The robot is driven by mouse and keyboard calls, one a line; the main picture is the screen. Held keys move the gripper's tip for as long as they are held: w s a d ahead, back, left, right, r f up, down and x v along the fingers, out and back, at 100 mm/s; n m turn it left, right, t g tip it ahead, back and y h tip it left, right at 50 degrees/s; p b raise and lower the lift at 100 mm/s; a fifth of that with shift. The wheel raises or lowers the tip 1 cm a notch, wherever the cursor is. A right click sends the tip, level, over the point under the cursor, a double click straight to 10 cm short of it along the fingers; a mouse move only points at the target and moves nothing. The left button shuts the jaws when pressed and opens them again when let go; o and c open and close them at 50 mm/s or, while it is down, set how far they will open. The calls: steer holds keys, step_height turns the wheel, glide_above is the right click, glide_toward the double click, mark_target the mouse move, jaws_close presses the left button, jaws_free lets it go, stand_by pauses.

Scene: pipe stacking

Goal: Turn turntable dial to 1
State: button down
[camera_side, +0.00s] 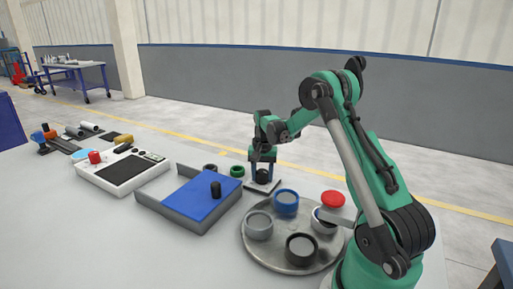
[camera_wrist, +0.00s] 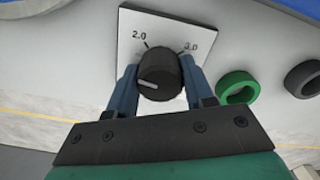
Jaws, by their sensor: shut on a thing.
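The black dial (camera_wrist: 160,74) sits on a white square plate (camera_wrist: 180,22) marked 2.0 and 3.0; no other number shows, and the plate's lower part is hidden by my gripper. The dial's pale pointer line lies toward the lower left in the wrist view, not toward either visible number. My gripper (camera_wrist: 159,68) is shut on the dial, with one blue-grey finger on each side. In the side view my gripper (camera_side: 262,163) points down over the dial (camera_side: 263,177) on its plate (camera_side: 262,187). The round metal turntable (camera_side: 262,252) stands in front, bearing blue, grey and black rings.
A green ring (camera_wrist: 237,87) and a dark ring (camera_wrist: 303,78) lie close beside the plate. A blue tray (camera_side: 190,200) with a black peg (camera_side: 215,189) and a white control box (camera_side: 120,170) stand left. A red button (camera_side: 332,198) is near my arm's base.

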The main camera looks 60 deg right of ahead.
mark_target(263, 171)
steer(key=n, duration=0.5)
steer(key=shift+n, duration=0.3)
steer(key=n, duration=0.5)
steer(key=shift+n, duration=0.4)
steer(key=shift+c, duration=1.7)
jaws_free()
steer(key=shift+r, duration=0.15)
steer(key=shift+r, duration=2.7)
